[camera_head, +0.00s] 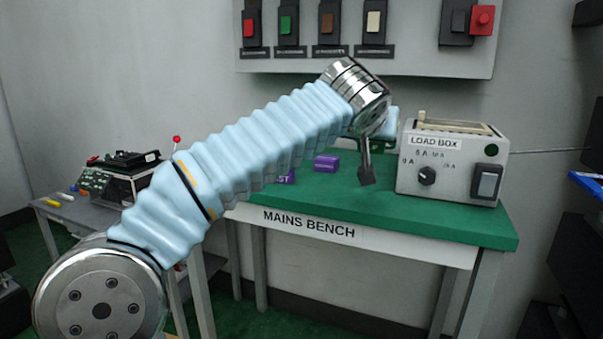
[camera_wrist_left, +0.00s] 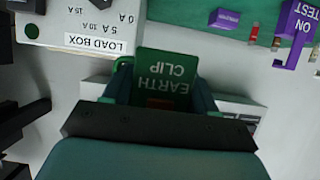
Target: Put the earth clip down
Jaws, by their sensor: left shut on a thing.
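The earth clip (camera_wrist_left: 166,75) is a green block with white "EARTH CLIP" lettering, upside down in the left wrist view. My left gripper (camera_wrist_left: 160,92) is shut on it, with a finger on either side. The clip is in front of the load box and the green bench top in that view; its height above the bench is hard to tell. In the head view my left arm reaches over the mains bench (camera_head: 345,230), and its wrist hides most of the clip. My right gripper is in neither view.
The load box (camera_head: 450,160) stands at the bench's right end. A purple block (camera_head: 326,163) and a partly hidden purple "TEST" piece (camera_head: 286,178) lie left of the wrist. A switch panel (camera_head: 420,62) hangs behind. Green top is bare before the load box.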

